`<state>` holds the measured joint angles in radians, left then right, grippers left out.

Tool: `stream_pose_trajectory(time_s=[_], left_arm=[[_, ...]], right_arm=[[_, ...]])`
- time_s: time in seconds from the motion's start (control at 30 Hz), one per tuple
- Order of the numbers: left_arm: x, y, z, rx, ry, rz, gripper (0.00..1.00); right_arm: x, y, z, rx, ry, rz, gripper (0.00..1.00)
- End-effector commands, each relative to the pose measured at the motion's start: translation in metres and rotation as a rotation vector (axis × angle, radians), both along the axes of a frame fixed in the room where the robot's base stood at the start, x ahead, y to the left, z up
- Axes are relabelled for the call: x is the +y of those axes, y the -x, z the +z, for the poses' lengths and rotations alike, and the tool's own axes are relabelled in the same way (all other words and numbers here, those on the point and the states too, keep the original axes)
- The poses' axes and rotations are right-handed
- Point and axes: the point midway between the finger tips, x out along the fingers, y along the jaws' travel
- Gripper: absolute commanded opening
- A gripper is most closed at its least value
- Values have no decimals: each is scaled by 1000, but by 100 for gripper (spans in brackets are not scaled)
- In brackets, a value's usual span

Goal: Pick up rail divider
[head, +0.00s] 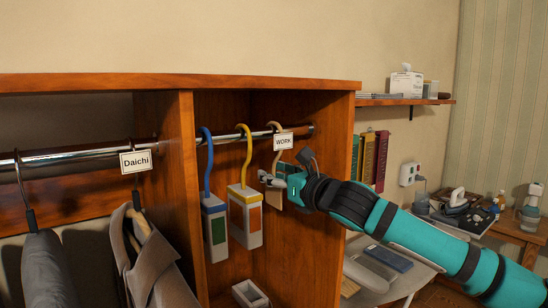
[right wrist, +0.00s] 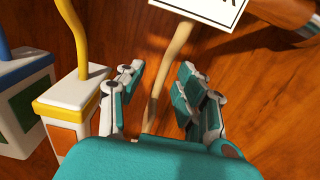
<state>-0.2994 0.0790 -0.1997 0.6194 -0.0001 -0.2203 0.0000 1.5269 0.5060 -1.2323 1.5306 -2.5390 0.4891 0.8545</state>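A white tag reading WORK (head: 284,141) hangs at the right end of the closet rail (head: 228,138); its lower part shows in the right wrist view (right wrist: 212,8). A tan hooked hanger (head: 277,128) hangs beside the tag, its stem (right wrist: 172,62) running down from behind it. A second tag, reading Daichi (head: 135,161), hangs on the left rail section. I cannot tell for sure which piece is the rail divider. My right gripper (right wrist: 160,100) is open below the WORK tag, its fingers on either side of the tan stem, with gaps visible. My left gripper is out of view.
Boxes on a blue hook (head: 214,230) and a yellow hook (head: 245,215) hang close left of my right gripper. Grey clothes (head: 155,260) hang at left. A small grey tray (head: 250,294) lies below.

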Motion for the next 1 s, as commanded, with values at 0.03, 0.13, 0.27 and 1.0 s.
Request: stream_pose_trajectory(time_s=[0.03,0.13,0.27,1.0], left_arm=[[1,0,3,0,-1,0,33],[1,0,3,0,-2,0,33],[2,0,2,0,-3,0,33],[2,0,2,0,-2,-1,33]], right_arm=[[1,-3,2,-1,1,-2,36],[3,-5,0,-2,1,-2,36],[2,-4,-1,-1,0,-1,36],[2,-4,0,-1,0,-1,0]])
